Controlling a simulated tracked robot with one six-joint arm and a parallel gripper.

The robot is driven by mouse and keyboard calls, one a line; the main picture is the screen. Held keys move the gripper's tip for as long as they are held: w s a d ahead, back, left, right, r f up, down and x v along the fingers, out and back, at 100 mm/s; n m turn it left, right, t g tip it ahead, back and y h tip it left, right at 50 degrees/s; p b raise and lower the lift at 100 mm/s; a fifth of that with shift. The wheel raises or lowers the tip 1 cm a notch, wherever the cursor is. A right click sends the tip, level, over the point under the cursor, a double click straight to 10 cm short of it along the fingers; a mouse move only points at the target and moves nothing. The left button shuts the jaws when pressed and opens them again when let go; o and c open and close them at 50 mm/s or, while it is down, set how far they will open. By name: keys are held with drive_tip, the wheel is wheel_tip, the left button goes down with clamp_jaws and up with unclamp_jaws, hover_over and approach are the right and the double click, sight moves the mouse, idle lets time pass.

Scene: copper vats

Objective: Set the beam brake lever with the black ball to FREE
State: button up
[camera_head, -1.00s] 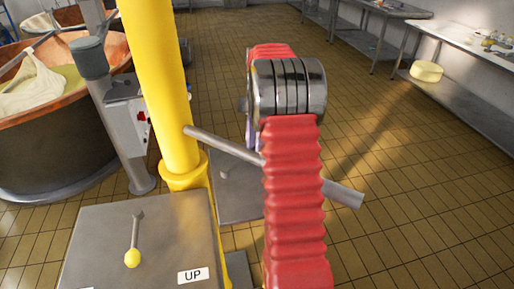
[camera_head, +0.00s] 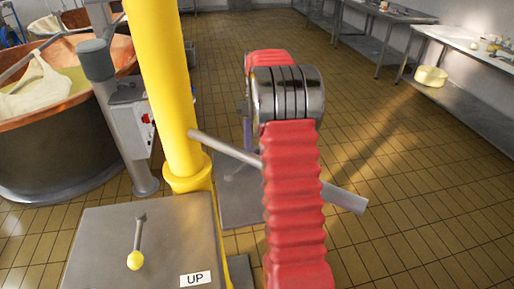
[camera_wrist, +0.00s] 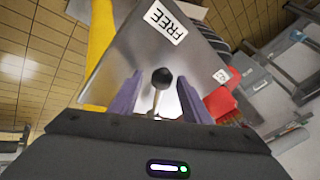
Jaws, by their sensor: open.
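In the wrist view, the beam brake lever's black ball (camera_wrist: 162,76) sits on a short metal rod. It lies between the two purple fingers of my gripper (camera_wrist: 159,84), which stand apart on either side with a gap to each. The lever is on a grey metal plate (camera_wrist: 125,62). A white FREE label (camera_wrist: 165,22) is on this plate beyond the ball, and a smaller label (camera_wrist: 221,76), too small to read, is at its right corner. In the head view my red-sleeved arm hides the black ball and most of my gripper.
In the head view, a yellow column (camera_head: 165,85) with a grey bar (camera_head: 225,150) stands left of my arm. A grey box top with a yellow-ball lever (camera_head: 135,260) and UP label (camera_head: 195,279) is in front. A copper vat (camera_head: 60,140) stands left.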

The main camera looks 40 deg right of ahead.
drive_tip(key=shift+d, duration=0.1)
drive_tip(key=v, duration=0.7)
idle(0.5)
drive_tip(key=shift+r, duration=0.15)
idle(0.4)
